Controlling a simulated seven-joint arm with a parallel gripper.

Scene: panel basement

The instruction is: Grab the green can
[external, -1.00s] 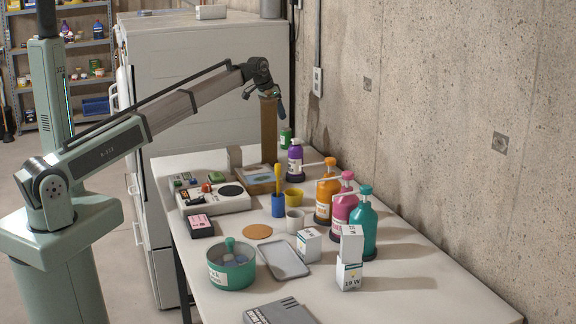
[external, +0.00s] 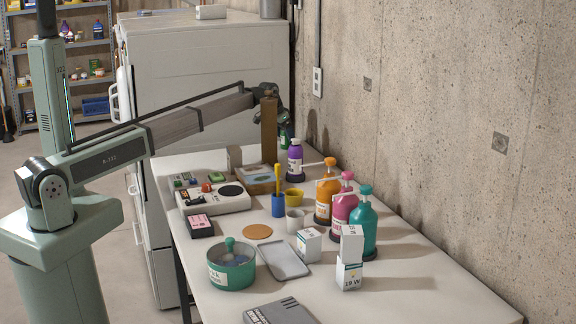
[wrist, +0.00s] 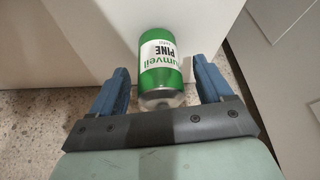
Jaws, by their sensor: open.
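The green can (wrist: 160,68) has a white label reading "PINE" and a silver end. In the wrist view it lies between the two blue fingers of my gripper (wrist: 160,90), with a gap on each side. In the external view only a bit of the green can (external: 284,140) shows at the far end of the table, behind my gripper (external: 285,128) and beside a tall brown post (external: 268,135). My gripper is open, and its fingers do not touch the can in the wrist view.
A purple bottle (external: 295,158) stands just in front of the can. Orange (external: 327,195), pink (external: 344,203) and teal (external: 363,228) pump bottles line the wall side. A white cabinet (external: 205,85) stands behind the table. The front right tabletop (external: 430,285) is clear.

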